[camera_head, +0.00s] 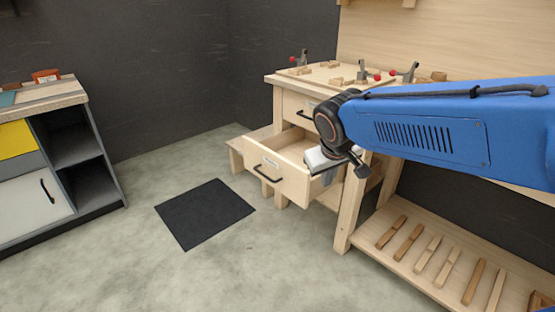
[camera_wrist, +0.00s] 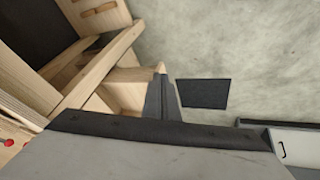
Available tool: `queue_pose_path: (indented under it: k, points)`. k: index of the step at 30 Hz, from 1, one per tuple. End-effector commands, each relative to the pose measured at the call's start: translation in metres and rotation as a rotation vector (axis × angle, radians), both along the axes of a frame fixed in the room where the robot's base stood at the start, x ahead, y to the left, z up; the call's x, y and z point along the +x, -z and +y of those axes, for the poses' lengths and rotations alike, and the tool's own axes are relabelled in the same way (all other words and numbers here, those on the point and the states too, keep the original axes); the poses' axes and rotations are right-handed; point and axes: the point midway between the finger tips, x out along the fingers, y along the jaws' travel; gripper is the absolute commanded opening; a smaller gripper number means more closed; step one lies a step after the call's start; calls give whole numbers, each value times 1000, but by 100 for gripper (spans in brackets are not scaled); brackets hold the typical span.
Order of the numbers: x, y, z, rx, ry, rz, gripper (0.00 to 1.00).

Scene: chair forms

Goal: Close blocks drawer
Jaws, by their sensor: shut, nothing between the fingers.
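The lower drawer (camera_head: 275,182) of the wooden workbench is pulled well out, with a black bar handle and a small label on its front; the label is too small to read. My gripper (camera_head: 328,179) is at the drawer's right side, with its fingers pointing down; I cannot tell whether it touches the drawer. In the wrist view my gripper (camera_wrist: 161,90) is shut and empty, its fingers together beside pale wooden parts. Most of the drawer's inside is hidden from the head view.
An upper drawer (camera_head: 299,105) is closed under the bench top, which carries clamps and wooden pieces. A lower shelf (camera_head: 395,262) holds several wooden bars. A black mat (camera_head: 205,213) lies on open floor before the drawer. A grey cabinet (camera_head: 75,165) stands at the left.

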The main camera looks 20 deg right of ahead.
Motion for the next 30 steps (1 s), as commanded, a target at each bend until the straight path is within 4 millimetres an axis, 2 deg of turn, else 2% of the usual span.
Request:
queue_pose_path:
  k: [1,8,18,24,30]
  points:
    - [17,1,4,-18,-12,2,0]
    - [92,3,26,-89,-63,-23,0]
    - [198,25,78,-178,-160,-67,0]
    - [236,39,104,-205,-203,-87,0]
    - [249,45,112,-214,-216,-94,0]
